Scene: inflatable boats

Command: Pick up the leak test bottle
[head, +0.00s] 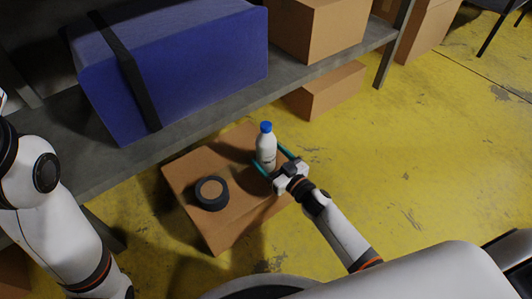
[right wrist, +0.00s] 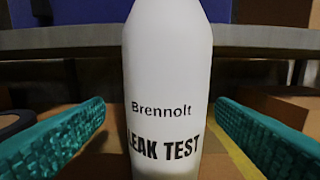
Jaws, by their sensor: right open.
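The leak test bottle (head: 266,148) is white with a blue cap and stands upright on a cardboard box (head: 226,228) on the floor. In the right wrist view the bottle (right wrist: 167,85) fills the middle and its label reads "Brennolt LEAK TEST". My right gripper (head: 272,163) is open, with its teal fingers on either side of the bottle. The right wrist view shows a gap between the bottle and each finger. My left arm shows at the left edge of the head view, but its gripper is out of view.
A black roll of tape (head: 212,193) lies on the box, left of the bottle. A grey shelf (head: 190,125) behind carries a large blue bundle with a black strap (head: 185,65) and a cardboard carton (head: 318,28). Another carton (head: 328,90) sits under the shelf. The yellow floor at right is clear.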

